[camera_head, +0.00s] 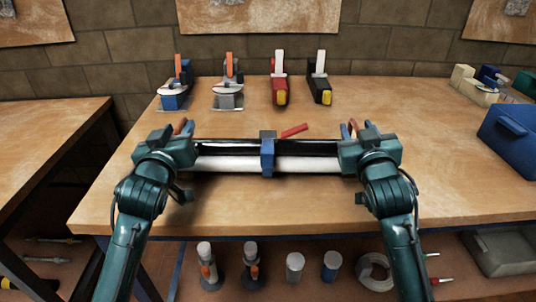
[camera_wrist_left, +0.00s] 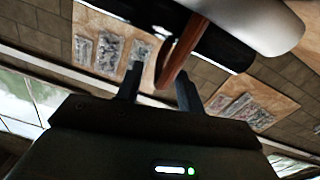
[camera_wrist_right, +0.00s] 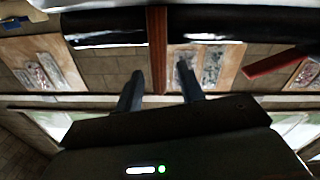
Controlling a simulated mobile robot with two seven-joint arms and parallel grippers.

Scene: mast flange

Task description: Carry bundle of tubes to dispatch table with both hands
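The bundle of tubes (camera_head: 225,162) lies level across the middle of the head view, with black and white tubes side by side. A blue clamp (camera_head: 267,158) with a red lever (camera_head: 294,131) sits around its middle. My left gripper (camera_head: 181,128) is at its left end and my right gripper (camera_head: 351,130) at its right end. In the left wrist view a brown strap (camera_wrist_left: 182,52) slants between open fingers. In the right wrist view another brown strap (camera_wrist_right: 157,48) stands between open fingers, with gaps on both sides. Whether the bundle touches the tabletop is unclear.
The wooden workbench (camera_head: 300,205) has several tools along its back, including a red one (camera_head: 279,90). A blue bin (camera_head: 508,135) stands at the right. Another wooden table (camera_head: 40,140) is at the left, its visible top bare, across a gap. Cylinders and a coil sit below.

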